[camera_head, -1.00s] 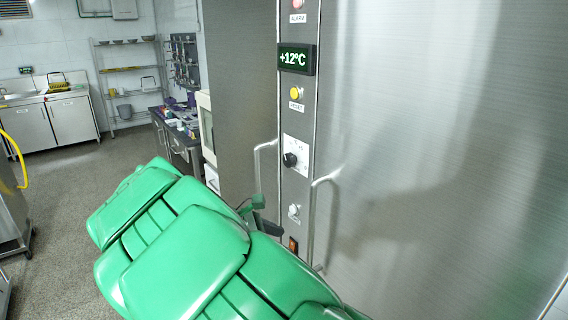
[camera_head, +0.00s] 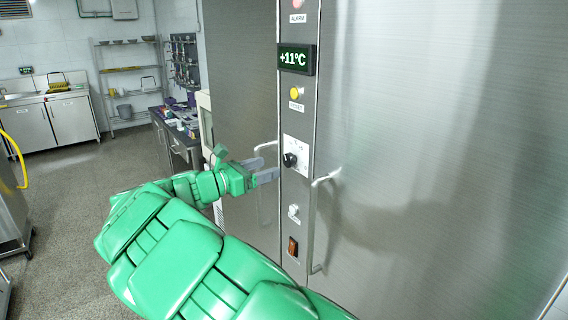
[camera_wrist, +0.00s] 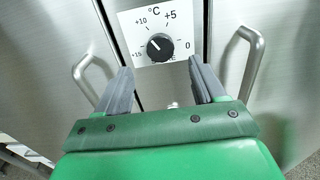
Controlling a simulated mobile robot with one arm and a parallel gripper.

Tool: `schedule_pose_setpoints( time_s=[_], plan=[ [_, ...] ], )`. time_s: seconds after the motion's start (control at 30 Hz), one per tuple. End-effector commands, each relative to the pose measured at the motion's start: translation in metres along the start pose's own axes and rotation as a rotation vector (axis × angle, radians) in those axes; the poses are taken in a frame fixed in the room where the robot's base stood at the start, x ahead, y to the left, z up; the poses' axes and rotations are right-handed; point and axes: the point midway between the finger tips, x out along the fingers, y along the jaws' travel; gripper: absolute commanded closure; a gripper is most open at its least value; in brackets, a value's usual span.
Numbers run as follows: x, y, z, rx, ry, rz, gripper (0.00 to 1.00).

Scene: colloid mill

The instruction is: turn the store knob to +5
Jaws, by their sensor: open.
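The store knob (camera_wrist: 160,46) is a black round knob on a white dial plate (camera_wrist: 180,20) marked from +15 to 0. Its white mark points up and left, roughly toward +10. In the head view the knob (camera_head: 289,160) is on the narrow panel between the steel doors. My gripper (camera_wrist: 160,68) is open and empty, its fingers below and to either side of the knob, apart from it. In the head view my gripper (camera_head: 268,168) is just left of the knob. The display (camera_head: 296,58) reads +11°C.
Door handles stand out on both sides of the panel: the left handle (camera_wrist: 92,68) and the right handle (camera_wrist: 243,60). A yellow button (camera_head: 296,93) is above the dial; a small lock (camera_head: 294,212) and a rocker switch (camera_head: 293,247) are below.

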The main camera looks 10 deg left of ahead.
Motion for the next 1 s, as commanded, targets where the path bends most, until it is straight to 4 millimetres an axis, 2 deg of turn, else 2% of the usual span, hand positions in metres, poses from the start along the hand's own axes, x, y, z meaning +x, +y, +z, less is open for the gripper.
schedule_pose_setpoints(
  time_s=[0.3, 0.5, 0.9, 1.0],
  plan=[
    [0.044, -0.001, -0.002, -0.002, 0.004, -0.002, 0.31],
    [0.064, -0.001, -0.001, -0.001, 0.002, -0.003, 0.31],
    [0.07, -0.001, -0.001, -0.001, 0.003, -0.002, 0.31],
    [0.07, -0.001, -0.001, -0.001, 0.003, -0.002, 0.45]
  ],
)
